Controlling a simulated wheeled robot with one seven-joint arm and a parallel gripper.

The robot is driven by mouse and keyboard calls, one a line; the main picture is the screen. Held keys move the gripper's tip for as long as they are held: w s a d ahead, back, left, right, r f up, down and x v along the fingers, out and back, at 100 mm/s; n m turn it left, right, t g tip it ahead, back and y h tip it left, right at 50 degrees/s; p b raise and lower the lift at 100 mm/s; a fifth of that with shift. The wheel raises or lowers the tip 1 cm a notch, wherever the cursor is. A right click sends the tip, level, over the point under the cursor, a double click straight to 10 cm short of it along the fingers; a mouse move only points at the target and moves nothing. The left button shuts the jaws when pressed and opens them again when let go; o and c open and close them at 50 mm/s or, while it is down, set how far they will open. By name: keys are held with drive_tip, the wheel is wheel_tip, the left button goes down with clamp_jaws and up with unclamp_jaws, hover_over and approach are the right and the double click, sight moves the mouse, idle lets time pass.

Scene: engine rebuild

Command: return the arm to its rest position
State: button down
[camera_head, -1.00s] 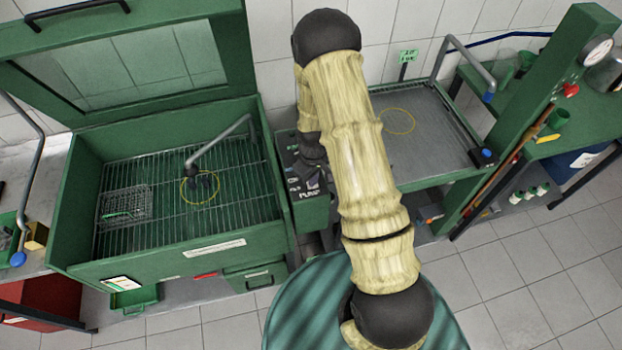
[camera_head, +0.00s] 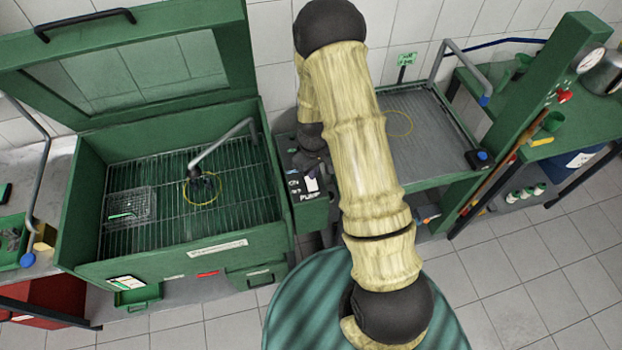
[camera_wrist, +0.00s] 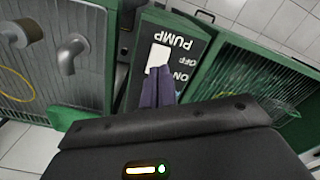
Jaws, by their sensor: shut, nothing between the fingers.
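My arm, in a pale yellow ribbed cover with black joints, reaches up through the middle of the head view and bends down behind itself. My gripper (camera_wrist: 158,98) is shut and empty, its dark fingers pointing at the pump switch panel (camera_wrist: 195,50) in the wrist view. The white switch (camera_wrist: 158,57) sits just beyond the fingertips, and I cannot tell whether they touch it. The panel's PUMP, OFF and ON labels show. In the head view the panel (camera_head: 310,212) is partly behind the arm, and its white switch (camera_head: 312,184) shows below the gripper.
Left of the arm stands an open green wash cabinet (camera_head: 180,252) with a wire basket (camera_head: 131,204) and a bent spout on its grate. Right is a grey-topped tray (camera_head: 435,125) with a pipe, beside a green post (camera_head: 535,100). Tiled floor (camera_head: 530,280) is open at front right.

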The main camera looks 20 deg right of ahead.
drive_tip(key=shift+r+p, duration=0.35)
drive_tip(key=shift+r, duration=0.45)
drive_tip(key=s+r+m+t+b, duration=0.2)
drive_tip(key=s+r+m+b, duration=0.4)
drive_tip(key=s+r, duration=0.8)
drive_tip(key=shift+s+t+b, duration=0.2)
drive_tip(key=shift+t+b, duration=0.1)
drive_tip(key=shift+b, duration=0.9)
